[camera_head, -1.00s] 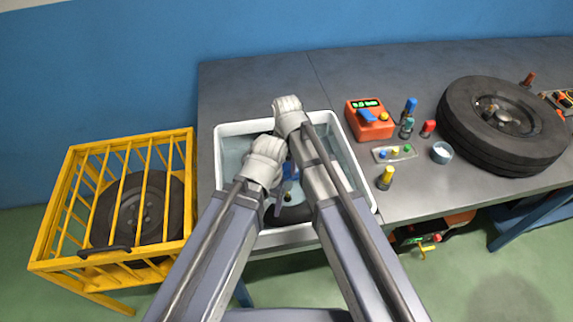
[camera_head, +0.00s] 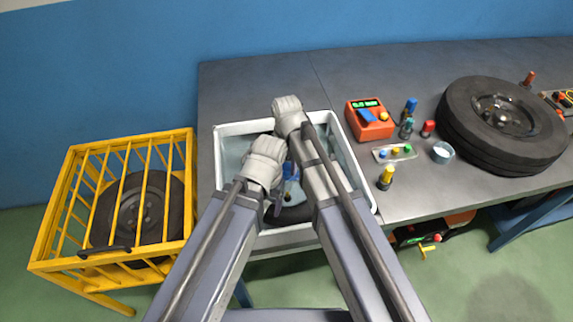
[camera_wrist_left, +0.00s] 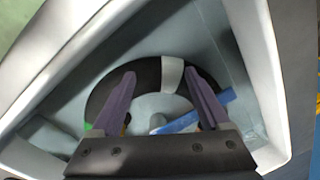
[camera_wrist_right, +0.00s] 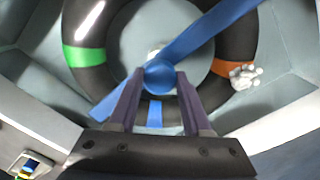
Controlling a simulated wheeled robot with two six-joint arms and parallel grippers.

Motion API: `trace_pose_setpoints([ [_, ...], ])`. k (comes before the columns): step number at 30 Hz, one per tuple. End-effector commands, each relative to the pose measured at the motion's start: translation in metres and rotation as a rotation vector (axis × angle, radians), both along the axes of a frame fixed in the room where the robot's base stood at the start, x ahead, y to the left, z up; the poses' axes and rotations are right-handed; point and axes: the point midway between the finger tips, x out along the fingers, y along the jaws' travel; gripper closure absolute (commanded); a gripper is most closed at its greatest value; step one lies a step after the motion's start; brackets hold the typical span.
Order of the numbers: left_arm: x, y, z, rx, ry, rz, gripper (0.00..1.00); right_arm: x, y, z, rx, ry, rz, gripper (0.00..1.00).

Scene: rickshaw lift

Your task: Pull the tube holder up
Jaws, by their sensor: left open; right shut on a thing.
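The tube holder (camera_wrist_right: 205,32) is a blue bar with a round knob, lying across a black inner tube (camera_wrist_right: 88,78) in the white tub. My right gripper (camera_wrist_right: 158,82) is shut on its knob. In the head view, the holder (camera_head: 291,170) shows only in part between my arms. My left gripper (camera_wrist_left: 160,76) is open and empty above the tube (camera_wrist_left: 108,98), beside my right one. A blue bar end (camera_wrist_left: 185,122) shows by its right finger. The tube carries green, orange, blue and white bands. Whether the holder is clear of the tube cannot be told.
The white tub rim (camera_head: 245,128) surrounds both grippers closely. A yellow cage (camera_head: 110,146) with a tyre stands at the left. A red device (camera_head: 370,120), small bottles and a large tyre (camera_head: 450,125) are on the grey table at the right. The table behind the tub is clear.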

Motion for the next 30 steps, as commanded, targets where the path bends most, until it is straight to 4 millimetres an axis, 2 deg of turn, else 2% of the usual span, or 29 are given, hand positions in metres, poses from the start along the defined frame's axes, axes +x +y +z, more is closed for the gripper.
trace_pose_setpoints([
  [11, 0.000, 0.000, 0.007, 0.000, 0.000, 0.000, 0.21, 0.000, 0.000, 0.007, 0.000, 0.000, 0.000, 1.00],
  [14, 0.000, 0.000, 0.017, 0.000, 0.000, 0.000, 0.21, 0.000, 0.000, 0.017, 0.000, 0.000, 0.000, 1.00],
  [24, 0.000, 0.000, 0.070, 0.000, 0.000, 0.000, 0.21, 0.000, 0.000, 0.071, 0.000, 0.000, 0.000, 1.00],
  [27, 0.000, 0.000, 0.081, 0.000, 0.000, 0.000, 0.21, 0.000, 0.000, 0.081, 0.000, 0.000, 0.000, 1.00],
  [30, 0.000, 0.000, 0.083, 0.000, 0.000, 0.000, 0.21, 0.000, 0.000, 0.083, 0.000, 0.000, 0.000, 1.00],
])
